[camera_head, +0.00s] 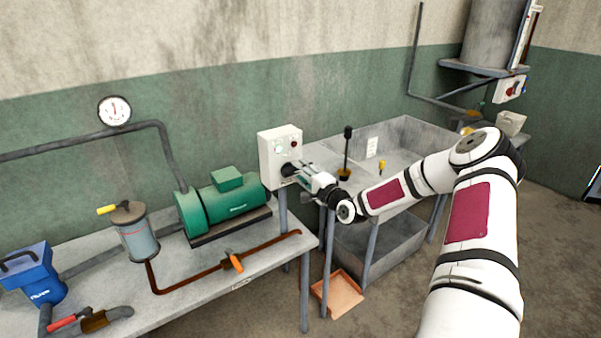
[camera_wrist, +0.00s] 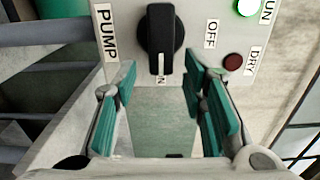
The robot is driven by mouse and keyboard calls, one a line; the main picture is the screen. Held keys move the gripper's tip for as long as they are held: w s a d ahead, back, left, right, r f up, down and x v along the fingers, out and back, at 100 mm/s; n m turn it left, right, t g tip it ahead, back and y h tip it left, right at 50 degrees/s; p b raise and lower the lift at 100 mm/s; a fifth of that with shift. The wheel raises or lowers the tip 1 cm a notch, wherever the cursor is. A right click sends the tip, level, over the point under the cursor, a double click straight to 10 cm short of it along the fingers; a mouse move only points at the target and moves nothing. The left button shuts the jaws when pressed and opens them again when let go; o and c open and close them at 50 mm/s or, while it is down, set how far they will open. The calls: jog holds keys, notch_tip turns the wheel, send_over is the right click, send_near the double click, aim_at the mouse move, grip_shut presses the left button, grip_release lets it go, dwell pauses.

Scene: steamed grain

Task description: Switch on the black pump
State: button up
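A light grey control box (camera_head: 280,146) labelled PUMP stands behind the table with the green pump (camera_head: 223,205); I see no black pump. In the wrist view, the box's face (camera_wrist: 200,55) carries a black rotary knob (camera_wrist: 160,40). The knob's white pointer mark points down in the picture, at the small ON label (camera_wrist: 161,79); the OFF label (camera_wrist: 211,33) is to the right. The RUN lamp (camera_wrist: 247,6) glows bright, and the DRY lamp (camera_wrist: 233,62) is dark red. My gripper (camera_wrist: 161,88) is open and empty in front of the knob, its green-padded fingers apart. It also shows in the head view (camera_head: 294,172).
The table holds a glass-bodied canister (camera_head: 138,240), a blue container (camera_head: 38,280) and a brown pipe with an orange-handled valve (camera_head: 233,261). A gauge (camera_head: 114,111) is on the wall pipe. A grey sink (camera_head: 408,140) stands right of the box; an orange tray (camera_head: 338,293) lies on the floor.

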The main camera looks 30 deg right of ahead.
jog(key=s, duration=1.1)
jog(key=shift+d, duration=0.2)
jog(key=a+n+g, duration=0.7)
jog(key=a+n, duration=0.1)
jog(key=s+a+r+n+g+h, duration=0.2)
jog(key=s+a+r+n, duration=0.3)
jog(key=s+r, duration=0.45)
jog(key=s+a+r+n+g+h, duration=0.1)
jog(key=s+a+r+n+g, duration=0.15)
jog(key=s+a+r, duration=0.7)
jog(key=s+a+r+n+y, duration=0.1)
jog(key=s+a+r, duration=0.1)
jog(key=s, duration=0.4)
jog(key=s+a+r+n+y, duration=0.1)
jog(key=s+a+r, duration=0.1)
jog(key=s, duration=0.4)
jog(key=shift+s+a+r+g, duration=0.2)
jog(key=shift+a+r+g, duration=0.2)
jog(key=shift+a, duration=0.2)
